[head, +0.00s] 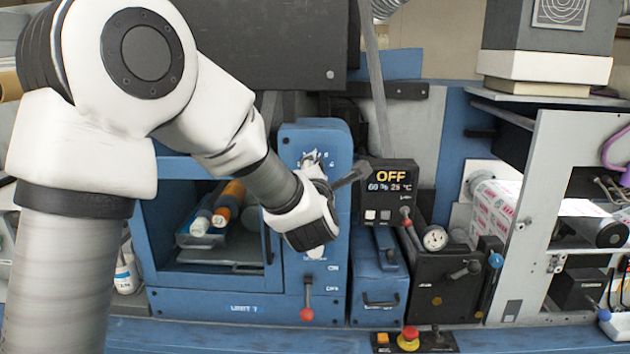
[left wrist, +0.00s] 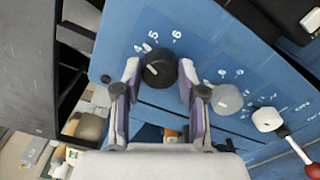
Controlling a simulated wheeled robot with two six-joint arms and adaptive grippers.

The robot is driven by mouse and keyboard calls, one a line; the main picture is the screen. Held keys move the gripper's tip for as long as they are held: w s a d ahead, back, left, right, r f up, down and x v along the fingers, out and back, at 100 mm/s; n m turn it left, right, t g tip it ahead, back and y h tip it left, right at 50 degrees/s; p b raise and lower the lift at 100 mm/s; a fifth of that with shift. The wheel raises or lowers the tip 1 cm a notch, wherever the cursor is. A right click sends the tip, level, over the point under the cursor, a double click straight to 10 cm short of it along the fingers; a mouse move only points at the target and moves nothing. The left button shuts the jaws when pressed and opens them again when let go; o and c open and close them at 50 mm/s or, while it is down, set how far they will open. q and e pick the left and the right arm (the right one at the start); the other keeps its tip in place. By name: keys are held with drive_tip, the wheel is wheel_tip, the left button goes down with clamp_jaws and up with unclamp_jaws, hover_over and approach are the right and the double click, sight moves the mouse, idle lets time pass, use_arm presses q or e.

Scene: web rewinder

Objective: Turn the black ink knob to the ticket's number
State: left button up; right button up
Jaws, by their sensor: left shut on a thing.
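The black ink knob (left wrist: 162,70) sits on the blue panel in the left wrist view, with the numerals 4, 5 and 6 readable around it. A white mark shows on the left part of its face; the exact number it points at is hard to tell. My left gripper (left wrist: 158,86) has one finger on each side of the knob and is shut on it. In the head view the left gripper (head: 313,165) reaches the upper part of the blue unit panel (head: 318,136) and hides the knob. I cannot make out a ticket. My right gripper is not in view.
A pale grey knob (left wrist: 226,98) with its own scale sits close beside the right finger. A red-ball lever (head: 307,314) hangs lower on the panel. A display reading OFF (head: 390,176) stands just right of the gripper.

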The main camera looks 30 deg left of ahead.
use_arm(q)
drive_tip(key=shift+m+b, duration=0.5)
drive_tip(key=shift+m, duration=1.1)
drive_tip(key=o, duration=1.1)
drive_tip(key=shift+o, duration=0.2)
drive_tip(key=v, duration=0.7)
drive_tip(key=shift+s, duration=0.2)
